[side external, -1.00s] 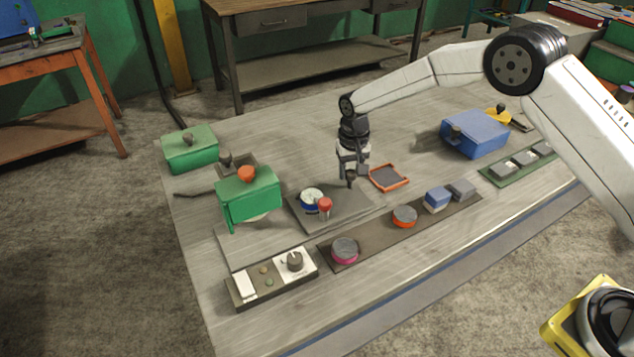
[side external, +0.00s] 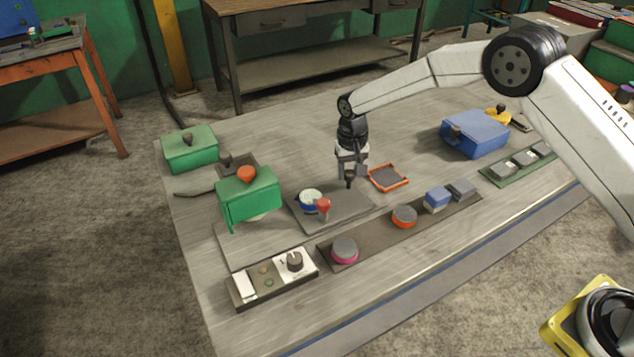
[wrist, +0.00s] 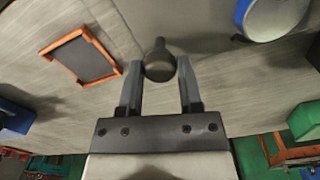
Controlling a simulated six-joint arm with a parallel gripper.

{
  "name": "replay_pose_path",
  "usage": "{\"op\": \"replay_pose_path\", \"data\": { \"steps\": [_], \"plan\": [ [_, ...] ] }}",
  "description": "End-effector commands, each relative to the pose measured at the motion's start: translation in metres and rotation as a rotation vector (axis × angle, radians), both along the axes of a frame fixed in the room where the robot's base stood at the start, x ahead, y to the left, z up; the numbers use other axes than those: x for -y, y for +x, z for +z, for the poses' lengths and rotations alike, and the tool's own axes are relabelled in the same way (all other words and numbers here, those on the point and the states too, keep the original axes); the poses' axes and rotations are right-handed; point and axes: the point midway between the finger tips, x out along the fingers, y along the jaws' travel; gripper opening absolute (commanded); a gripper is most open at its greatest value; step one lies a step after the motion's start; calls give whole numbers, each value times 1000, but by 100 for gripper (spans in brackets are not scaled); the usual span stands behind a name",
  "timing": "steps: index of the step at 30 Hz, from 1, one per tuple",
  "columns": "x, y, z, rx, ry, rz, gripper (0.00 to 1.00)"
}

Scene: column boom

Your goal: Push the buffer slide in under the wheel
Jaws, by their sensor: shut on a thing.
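The buffer slide (side external: 350,209) is a flat dark grey plate on the table, right of the green housing (side external: 248,198) with an orange knob on top. On it sit a white disc with a blue rim (side external: 309,200) and a red-topped post (side external: 323,206). My gripper (side external: 349,176) is shut on the slide's dark handle knob, which shows between the fingers in the wrist view (wrist: 159,66). The blue-rimmed disc also shows there (wrist: 277,14). The wheel is mostly hidden; only a pale edge shows beneath the housing.
An orange-framed tray (side external: 388,178) lies just right of my gripper. A dark strip with round and square pieces (side external: 372,235) runs along the front. A control box (side external: 271,278) stands at front left. A lidded green box (side external: 190,148) stands behind, a blue box (side external: 474,134) to the right.

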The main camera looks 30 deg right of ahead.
Motion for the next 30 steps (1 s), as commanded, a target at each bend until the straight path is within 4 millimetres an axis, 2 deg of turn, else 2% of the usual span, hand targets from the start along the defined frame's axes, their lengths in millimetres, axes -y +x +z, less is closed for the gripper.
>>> {"op": "replay_pose_path", "data": {
  "steps": [5,12,18,22,30],
  "plan": [
    [-35,0,0,1,3,8,0],
    [-94,0,0,3,4,8,0],
    [-130,0,0,3,2,5,0],
    [-140,0,1,4,3,3,0],
    [-144,0,1,5,7,3,0]
  ]
}}
